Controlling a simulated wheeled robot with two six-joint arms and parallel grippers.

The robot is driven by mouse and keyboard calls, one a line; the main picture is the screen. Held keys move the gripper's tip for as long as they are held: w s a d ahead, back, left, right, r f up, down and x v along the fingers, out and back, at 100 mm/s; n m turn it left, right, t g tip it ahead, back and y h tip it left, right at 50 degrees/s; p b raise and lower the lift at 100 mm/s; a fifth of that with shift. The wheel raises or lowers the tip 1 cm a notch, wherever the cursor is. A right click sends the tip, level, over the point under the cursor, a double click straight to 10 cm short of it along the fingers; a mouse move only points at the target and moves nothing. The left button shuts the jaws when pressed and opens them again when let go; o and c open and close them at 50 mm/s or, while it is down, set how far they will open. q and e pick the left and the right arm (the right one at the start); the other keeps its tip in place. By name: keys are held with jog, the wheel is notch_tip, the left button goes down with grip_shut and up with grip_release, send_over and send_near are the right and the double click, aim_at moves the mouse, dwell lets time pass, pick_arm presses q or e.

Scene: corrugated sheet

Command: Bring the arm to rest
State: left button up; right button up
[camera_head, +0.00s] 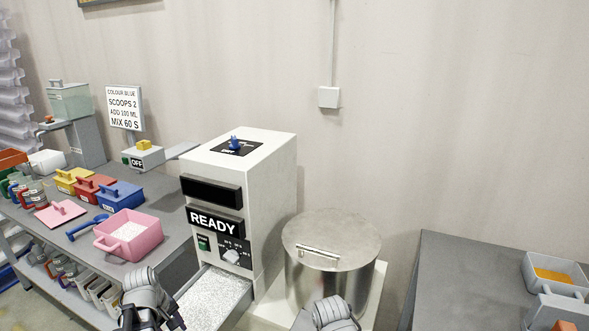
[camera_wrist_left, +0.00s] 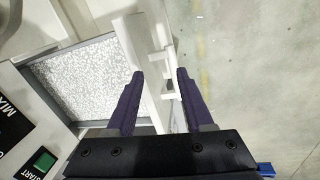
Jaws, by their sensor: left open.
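My left gripper (camera_wrist_left: 160,75) is open in the left wrist view, with nothing seen held between its two purple fingers. The white front and handle (camera_wrist_left: 166,73) of a drawer show beyond and between the fingers; I cannot tell whether they touch. The drawer's speckled white filling (camera_wrist_left: 85,78) lies left of the fingers. In the head view my left arm (camera_head: 146,298) is at the bottom, in front of the pulled-out drawer (camera_head: 212,300). Part of my right arm (camera_head: 333,312) shows at the bottom centre. My right gripper is out of frame.
The white machine (camera_head: 272,195) reads READY. A lidded metal drum (camera_head: 330,240) stands to its right. The left bench (camera_head: 150,195) holds a pink tub (camera_head: 126,235), a blue scoop (camera_head: 84,228) and several coloured boxes. A grey table (camera_head: 460,285) is at right. Open floor (camera_wrist_left: 245,60) lies right of the drawer.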

pick_arm(q)
jog(key=s+d+r+m+p, duration=0.1)
jog(key=d+m, duration=0.4)
jog(key=d, duration=0.5)
jog(key=s+d+r+m+g+y+p, duration=0.1)
jog(key=s+d+m, duration=0.3)
jog(key=d, duration=0.6)
jog(key=s+d+r+m+y+p, duration=0.1)
jog(key=s+d+r+m+p, duration=0.1)
jog(key=d+m, duration=0.4)
jog(key=d+r, duration=0.1)
jog(key=d, duration=0.3)
jog(key=shift+s+d+m+g+p, duration=0.3)
jog(key=shift+s+m+g+p, duration=0.05)
jog(key=shift+s+m+g, duration=0.05)
jog(key=shift+a, duration=0.1)
